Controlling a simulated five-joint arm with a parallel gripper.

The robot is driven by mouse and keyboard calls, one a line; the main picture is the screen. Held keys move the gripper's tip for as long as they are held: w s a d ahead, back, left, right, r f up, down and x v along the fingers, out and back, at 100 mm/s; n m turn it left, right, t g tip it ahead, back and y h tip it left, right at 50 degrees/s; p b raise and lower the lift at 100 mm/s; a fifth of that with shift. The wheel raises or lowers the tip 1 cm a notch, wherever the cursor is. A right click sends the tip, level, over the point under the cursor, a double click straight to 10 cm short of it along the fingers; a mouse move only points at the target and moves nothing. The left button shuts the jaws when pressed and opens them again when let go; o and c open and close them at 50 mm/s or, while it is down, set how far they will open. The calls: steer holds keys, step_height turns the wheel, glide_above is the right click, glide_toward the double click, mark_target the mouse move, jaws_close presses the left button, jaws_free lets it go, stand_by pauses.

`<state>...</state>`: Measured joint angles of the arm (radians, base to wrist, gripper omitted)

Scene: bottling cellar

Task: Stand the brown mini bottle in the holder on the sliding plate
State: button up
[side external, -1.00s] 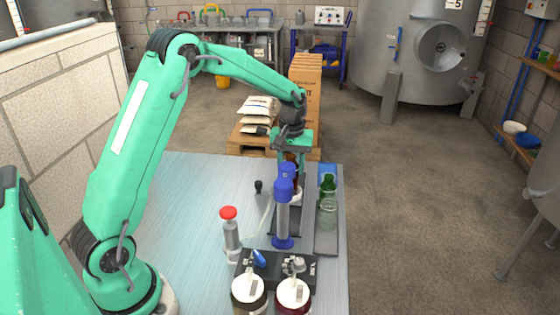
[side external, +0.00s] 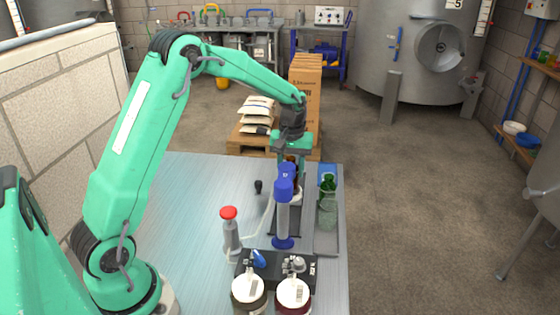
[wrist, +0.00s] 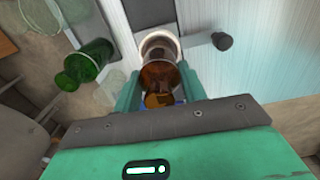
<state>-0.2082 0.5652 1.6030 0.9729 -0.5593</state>
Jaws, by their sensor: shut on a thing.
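My gripper (side external: 291,165) points down over the far right part of the bench, shut on the brown mini bottle (wrist: 158,77). The bottle is between the two fingers in the wrist view, about upright. The pale, round holder (wrist: 157,36) shows just beyond the bottle, which overlaps its opening; I cannot tell whether the base is seated inside. In the side view the holder and the bottle's lower part are mostly hidden behind a blue-capped upright tool. The dark sliding plate (side external: 286,225) lies below them.
The blue-and-grey upright tool (side external: 283,215) stands close in front of my gripper. To the right, a tray (side external: 326,243) holds a green bottle (side external: 328,187) and a clear glass (side external: 328,212). A red-topped tool (side external: 230,235) and two white-lidded jars (side external: 249,289) stand nearer. The bench's left side is clear.

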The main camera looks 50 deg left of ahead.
steer(key=shift+f, duration=0.8)
stand_by(0.9)
steer(key=o, duration=1.6)
steer(key=shift+r, duration=0.1)
steer(key=shift+r, duration=2.9)
